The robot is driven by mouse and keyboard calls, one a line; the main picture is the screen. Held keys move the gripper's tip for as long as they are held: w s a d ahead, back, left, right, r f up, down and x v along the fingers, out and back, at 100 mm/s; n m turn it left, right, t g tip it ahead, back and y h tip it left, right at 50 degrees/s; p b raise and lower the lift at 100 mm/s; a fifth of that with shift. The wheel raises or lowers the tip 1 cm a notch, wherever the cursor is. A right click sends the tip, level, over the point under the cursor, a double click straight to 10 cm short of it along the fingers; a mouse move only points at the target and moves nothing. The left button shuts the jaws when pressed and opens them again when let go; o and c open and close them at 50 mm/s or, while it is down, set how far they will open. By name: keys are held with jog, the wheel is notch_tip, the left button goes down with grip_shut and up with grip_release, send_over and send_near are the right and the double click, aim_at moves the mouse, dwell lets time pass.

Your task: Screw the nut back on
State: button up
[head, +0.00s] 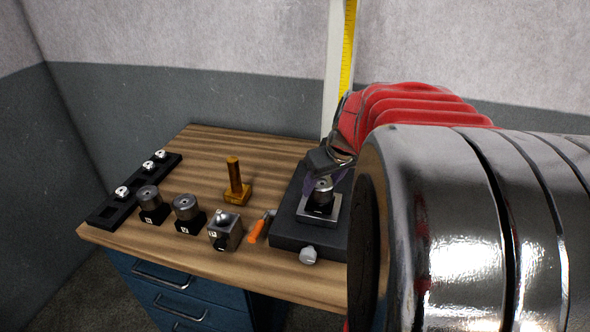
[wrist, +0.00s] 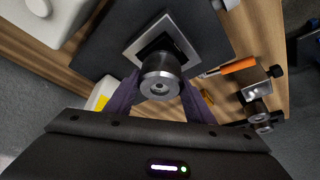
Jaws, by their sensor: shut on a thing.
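A round grey steel piece with a central hole, apparently the nut (wrist: 160,77), is between the purple fingers of my gripper (wrist: 161,95) in the wrist view. My gripper is shut on it from both sides. In the head view the piece (head: 322,187) shows just below my gripper (head: 330,173). It is over a square silver plate (wrist: 136,43) with a dark centre, on a black block (head: 288,225). I see no thread, and cannot tell whether the piece is seated or slightly raised.
Two similar steel cylinders (head: 148,195) (head: 186,207) stand on black bases to the left. A grey metal block (head: 226,232), an orange-handled tool (head: 257,230) and a brass-coloured upright piece (head: 236,185) are nearby. A black rack (head: 105,212) holds small white pieces. My arm hides the table's right side.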

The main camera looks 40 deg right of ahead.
jog(key=shift+m+g+h, duration=0.3)
jog(key=shift+m+h, duration=0.4)
jog(key=shift+m, duration=1.1)
jog(key=shift+m, duration=0.3)
jog(key=shift+m+g+h, duration=0.4)
jog(key=shift+m+h, duration=0.1)
jog(key=shift+m, duration=0.9)
jog(key=o, duration=1.2)
jog(key=v, duration=1.3)
jog(key=shift+s+a+r, duration=0.1)
jog(key=shift+a+r, duration=0.1)
jog(key=shift+r, duration=0.1)
